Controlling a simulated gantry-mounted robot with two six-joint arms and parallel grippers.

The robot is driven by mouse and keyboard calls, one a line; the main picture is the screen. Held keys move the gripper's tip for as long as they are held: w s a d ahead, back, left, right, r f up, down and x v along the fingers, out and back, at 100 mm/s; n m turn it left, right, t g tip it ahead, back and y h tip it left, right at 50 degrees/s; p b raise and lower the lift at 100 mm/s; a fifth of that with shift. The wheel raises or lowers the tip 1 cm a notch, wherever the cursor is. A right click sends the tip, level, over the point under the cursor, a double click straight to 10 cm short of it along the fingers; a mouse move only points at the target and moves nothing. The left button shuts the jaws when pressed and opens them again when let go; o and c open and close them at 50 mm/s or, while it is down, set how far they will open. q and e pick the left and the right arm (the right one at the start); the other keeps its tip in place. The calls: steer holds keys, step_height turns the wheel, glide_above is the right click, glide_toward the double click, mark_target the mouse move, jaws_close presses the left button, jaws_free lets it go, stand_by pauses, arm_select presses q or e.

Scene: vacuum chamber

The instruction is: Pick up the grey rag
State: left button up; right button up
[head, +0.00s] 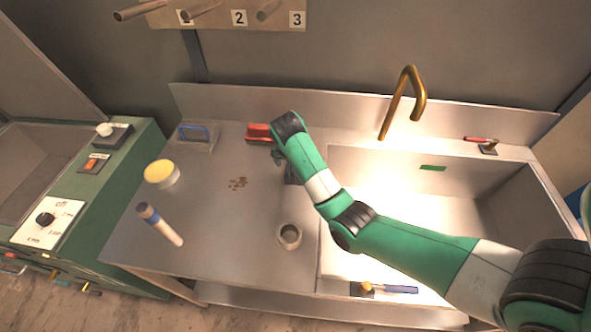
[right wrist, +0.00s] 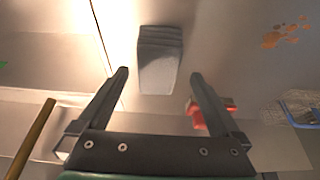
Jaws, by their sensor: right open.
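The grey rag (right wrist: 160,60) lies on the metal worktop and looks like a folded grey block in the right wrist view. In the head view a dark grey part of the rag (head: 291,174) shows beside my right forearm; the rest is hidden. My right gripper (right wrist: 159,76) is open, its two fingers apart on either side of the rag's near end, with nothing held. I cannot tell how high the fingertips are above the worktop. In the head view the right gripper (head: 278,157) is mostly hidden by its arm. My left gripper is not in view.
The sink (head: 480,210) and brass tap (head: 405,95) are right. Brown stains (head: 238,183) mark the worktop.

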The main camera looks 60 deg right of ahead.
steer(key=x, duration=0.1)
steer(key=b+x, duration=0.1)
steer(key=x, duration=0.1)
steer(key=b+x, duration=0.1)
steer(key=shift+s+f, duration=0.25)
steer(key=shift+f, duration=0.1)
steer(key=shift+w, duration=0.1)
steer(key=c, duration=1.3)
